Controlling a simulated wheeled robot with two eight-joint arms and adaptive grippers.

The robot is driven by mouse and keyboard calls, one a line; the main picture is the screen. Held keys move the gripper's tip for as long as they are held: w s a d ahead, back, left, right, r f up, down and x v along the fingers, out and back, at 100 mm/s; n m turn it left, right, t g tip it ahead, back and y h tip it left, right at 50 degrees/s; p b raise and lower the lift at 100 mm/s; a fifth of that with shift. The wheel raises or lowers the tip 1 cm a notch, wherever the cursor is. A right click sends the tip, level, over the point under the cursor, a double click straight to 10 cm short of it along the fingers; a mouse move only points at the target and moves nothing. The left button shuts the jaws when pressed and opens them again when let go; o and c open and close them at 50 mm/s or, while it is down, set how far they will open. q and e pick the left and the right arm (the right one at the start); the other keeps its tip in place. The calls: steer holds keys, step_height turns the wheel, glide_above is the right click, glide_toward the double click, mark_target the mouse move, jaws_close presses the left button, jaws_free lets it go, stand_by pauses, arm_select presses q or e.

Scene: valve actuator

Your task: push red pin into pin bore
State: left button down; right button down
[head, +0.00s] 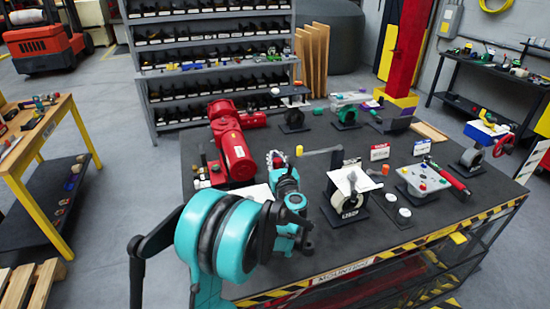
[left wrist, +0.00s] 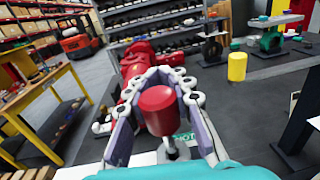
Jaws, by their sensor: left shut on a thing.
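My left gripper (head: 277,160) is over the near left part of the dark bench, close to the red valve actuator (head: 237,155). In the left wrist view its fingers (left wrist: 160,85) are closed around a red pin (left wrist: 160,108) with a rounded red body. A silver stem (left wrist: 170,148) shows below the red body. In the head view the pin is mostly hidden by the gripper. The red actuator also shows behind the fingers in the left wrist view (left wrist: 138,62). I cannot make out the pin bore. My right gripper is not in view.
A yellow cylinder (left wrist: 237,67) stands just beyond the gripper. A black stand with a white top (head: 350,180) is to its right, beside two round discs (head: 397,205). A grey plate with a red handle (head: 425,180) is farther right. The bench's striped front edge (head: 390,255) is near.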

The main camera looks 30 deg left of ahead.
mark_target(275, 164)
arm_select(q)
steer(key=shift+f+b, duration=1.5)
stand_by(0.4)
steer(key=c, duration=1.2)
jaws_free()
steer(key=shift+s, duration=0.1)
steer(key=v, duration=1.2)
steer(key=shift+r, duration=0.1)
